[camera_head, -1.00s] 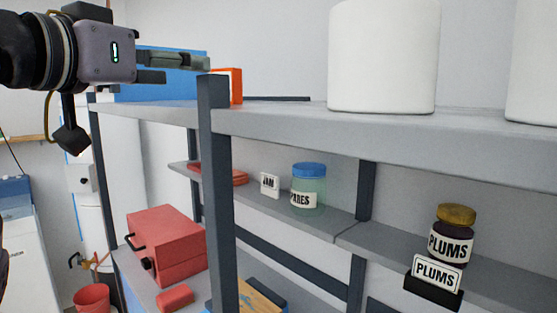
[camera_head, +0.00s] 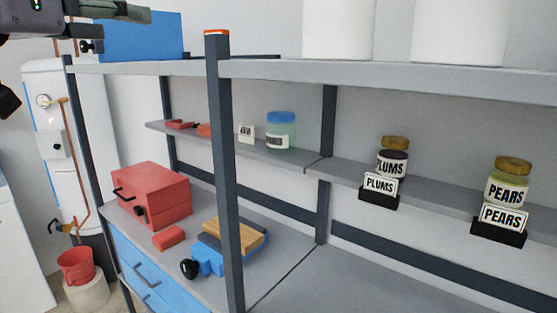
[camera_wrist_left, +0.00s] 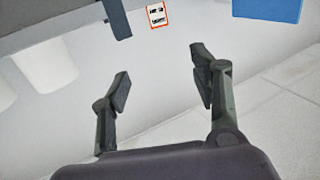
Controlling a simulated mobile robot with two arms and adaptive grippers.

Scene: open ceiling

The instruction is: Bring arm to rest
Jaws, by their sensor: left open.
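My left gripper (camera_head: 122,28) is at the top left of the head view, cut by the upper edge, in front of the blue box on the top shelf. In the left wrist view my left gripper (camera_wrist_left: 160,75) has its two dark fingers spread apart, with nothing between them. Past the fingers are the pale wall and an orange-framed card (camera_wrist_left: 157,15). The blue box also shows in the wrist view (camera_wrist_left: 268,9). My right gripper is in neither view.
A grey shelf rack with a dark post (camera_head: 222,170) fills the middle and right. White containers (camera_head: 338,28) stand on top. Below are a plums jar (camera_head: 392,163), a pears jar (camera_head: 508,189), a blue-lidded jar (camera_head: 281,131), a red toolbox (camera_head: 150,195) and a blue vise (camera_head: 208,260).

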